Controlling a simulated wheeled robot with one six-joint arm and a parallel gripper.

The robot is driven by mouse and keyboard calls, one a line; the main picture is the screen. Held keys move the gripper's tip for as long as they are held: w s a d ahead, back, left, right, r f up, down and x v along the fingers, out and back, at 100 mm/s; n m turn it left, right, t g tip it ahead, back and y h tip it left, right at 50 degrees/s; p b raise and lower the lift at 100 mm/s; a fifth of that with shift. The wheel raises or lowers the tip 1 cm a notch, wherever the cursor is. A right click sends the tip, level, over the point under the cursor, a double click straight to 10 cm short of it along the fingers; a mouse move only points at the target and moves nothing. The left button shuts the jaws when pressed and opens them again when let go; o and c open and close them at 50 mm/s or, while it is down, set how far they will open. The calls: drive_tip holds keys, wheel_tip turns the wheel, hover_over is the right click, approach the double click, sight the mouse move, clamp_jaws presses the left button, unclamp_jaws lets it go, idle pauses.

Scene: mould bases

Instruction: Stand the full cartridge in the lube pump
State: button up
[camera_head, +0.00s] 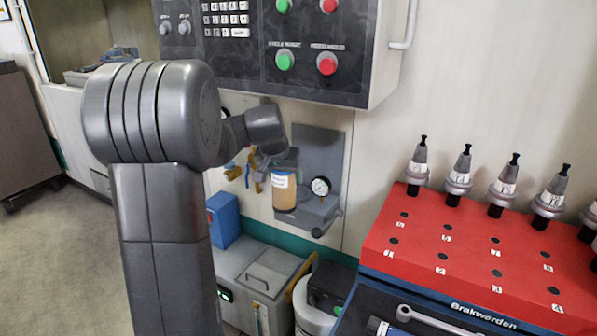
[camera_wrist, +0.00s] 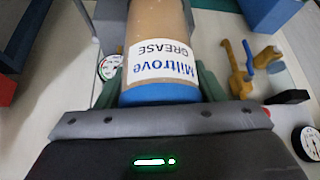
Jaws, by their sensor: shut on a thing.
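The full cartridge (camera_head: 284,192) is a tan cylinder with a white label. It hangs upright under my gripper (camera_head: 279,160), left of the pressure gauge. In the wrist view the cartridge (camera_wrist: 163,35) shows its "Miltrove GREASE" label and a blue end band, with my gripper (camera_wrist: 160,92) shut around that end. The lube pump (camera_head: 318,208) is a grey block with a back plate and a round gauge on the wall. The cartridge's lower end overlaps the pump's left side in the head view. I cannot tell whether they touch.
Yellow and blue fittings (camera_head: 250,172) are on the wall left of the cartridge. A control panel (camera_head: 290,45) juts out above. A grey unit (camera_head: 262,275) and a blue box (camera_head: 223,218) stand below. A red rack (camera_head: 470,250) with several toolholders is at right.

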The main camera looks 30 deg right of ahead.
drive_tip(key=w+d+f+b, duration=0.2)
drive_tip(key=w+d+f, duration=0.1)
drive_tip(key=w+d, duration=0.4)
drive_tip(key=shift+w+d+f, duration=0.15)
drive_tip(key=shift+w+d, duration=0.2)
drive_tip(key=shift+d, duration=0.85)
drive_tip(key=shift+f, duration=0.1)
drive_tip(key=o, duration=1)
drive_tip(key=shift+f, duration=0.1)
